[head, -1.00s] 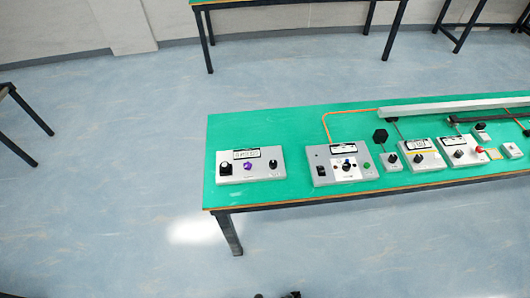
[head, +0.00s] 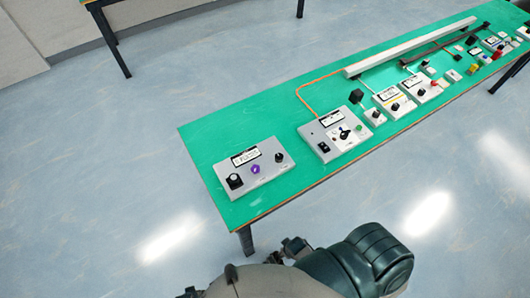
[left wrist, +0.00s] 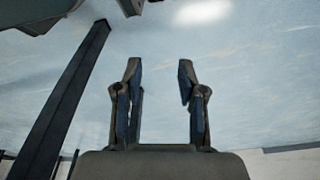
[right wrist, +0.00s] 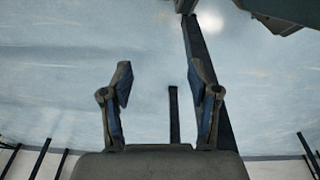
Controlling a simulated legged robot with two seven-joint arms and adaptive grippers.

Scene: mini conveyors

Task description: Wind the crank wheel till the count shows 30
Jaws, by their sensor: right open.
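A grey control box (head: 250,168) stands at the left end of the green table. It bears a black knob (head: 235,181) at its left, a purple knob (head: 255,170) in the middle, a smaller black knob (head: 279,157) at its right and a display (head: 245,156). I cannot tell which control is the crank wheel, and the digits are too small to read. My left gripper (left wrist: 160,80) is open and empty over the floor in the left wrist view. My right gripper (right wrist: 159,82) is also open and empty in the right wrist view. Both are away from the box.
A second box (head: 334,134) with a switch, dial and green button stands to the right. Several smaller boxes and a long pale rail (head: 410,48) lie farther along the green table (head: 215,135). Bare floor surrounds the table; its legs show in both wrist views.

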